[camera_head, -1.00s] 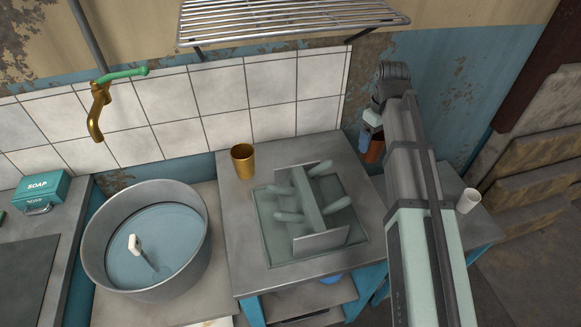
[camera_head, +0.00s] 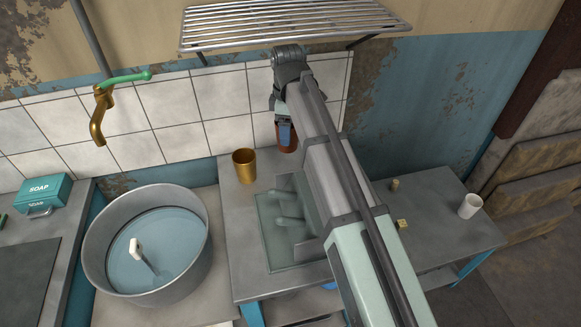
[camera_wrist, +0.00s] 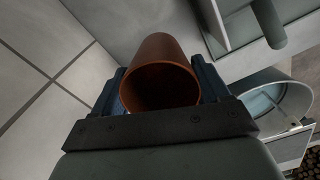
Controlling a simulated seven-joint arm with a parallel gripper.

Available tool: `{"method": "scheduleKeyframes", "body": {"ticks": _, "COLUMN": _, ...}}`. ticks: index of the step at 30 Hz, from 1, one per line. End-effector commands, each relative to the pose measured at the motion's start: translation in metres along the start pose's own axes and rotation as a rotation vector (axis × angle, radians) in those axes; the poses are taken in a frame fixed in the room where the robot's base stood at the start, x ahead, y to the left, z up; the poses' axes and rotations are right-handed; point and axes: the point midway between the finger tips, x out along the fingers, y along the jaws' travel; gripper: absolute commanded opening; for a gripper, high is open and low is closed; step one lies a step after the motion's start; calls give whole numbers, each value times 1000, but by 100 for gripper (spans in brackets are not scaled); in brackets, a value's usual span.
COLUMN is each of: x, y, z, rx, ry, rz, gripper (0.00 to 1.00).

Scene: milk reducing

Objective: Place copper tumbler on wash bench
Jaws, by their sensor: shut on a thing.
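The copper tumbler (camera_head: 288,138) is reddish-brown and held in my gripper (camera_head: 285,143) close to the tiled wall, at the back right of the middle grey bench (camera_head: 240,215). In the wrist view the tumbler (camera_wrist: 160,52) sits between the two blue fingers of my gripper (camera_wrist: 162,88), with its open mouth towards the camera. My gripper is shut on it. I cannot tell from these views how far its base is above the bench. A round metal basin of water (camera_head: 100,250) stands on the lower bench (camera_head: 190,312) at left.
A brass-coloured cup (camera_head: 244,167) stands left of my gripper. A tray with pegs (camera_head: 275,225) lies in front, partly hidden by my arm. A wire shelf (camera_head: 290,28) hangs above. The right bench (camera_head: 445,215) holds a white cup (camera_head: 470,206) and small yellowish pieces (camera_head: 402,224).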

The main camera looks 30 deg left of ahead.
Motion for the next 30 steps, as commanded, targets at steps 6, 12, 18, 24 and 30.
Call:
{"method": "scheduleKeyframes", "body": {"ticks": 6, "x": 25, "y": -2, "z": -1, "rx": -4, "ry": -1, "rz": -2, "gripper": 43}}
{"method": "scheduleKeyframes", "body": {"ticks": 12, "x": 55, "y": -1, "z": -1, "rx": -3, "ry": -1, "rz": -2, "gripper": 43}}
{"method": "scheduleKeyframes", "body": {"ticks": 18, "x": 67, "y": -1, "z": -1, "rx": -2, "ry": 0, "rz": 0, "gripper": 43}}
{"method": "scheduleKeyframes", "body": {"ticks": 24, "x": 91, "y": -1, "z": -1, "rx": -2, "ry": 0, "rz": -1, "gripper": 43}}
{"method": "scheduleKeyframes", "body": {"ticks": 30, "x": 98, "y": 0, "z": -1, "rx": -2, "ry": 0, "rz": 0, "gripper": 43}}
